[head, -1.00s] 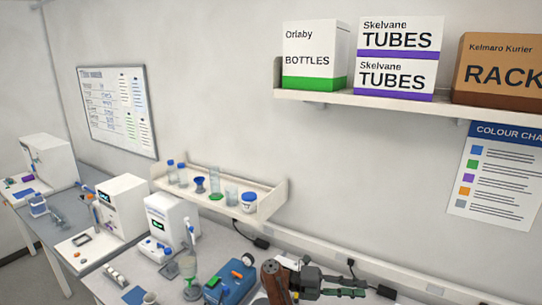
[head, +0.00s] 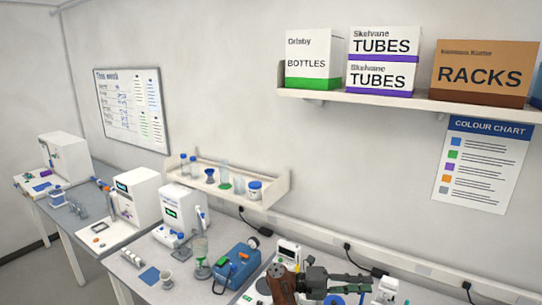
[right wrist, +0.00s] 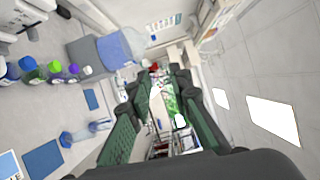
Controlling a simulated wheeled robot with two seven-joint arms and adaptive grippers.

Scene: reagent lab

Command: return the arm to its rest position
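Part of my arm hides the bench just left of the gripper. My left gripper is not in view.
A blue device (head: 236,267) and a white device with a screen (head: 288,253) stand close to my right gripper. A low wall shelf (head: 270,198) holds bottles and cups. A high shelf (head: 420,101) carries boxes.

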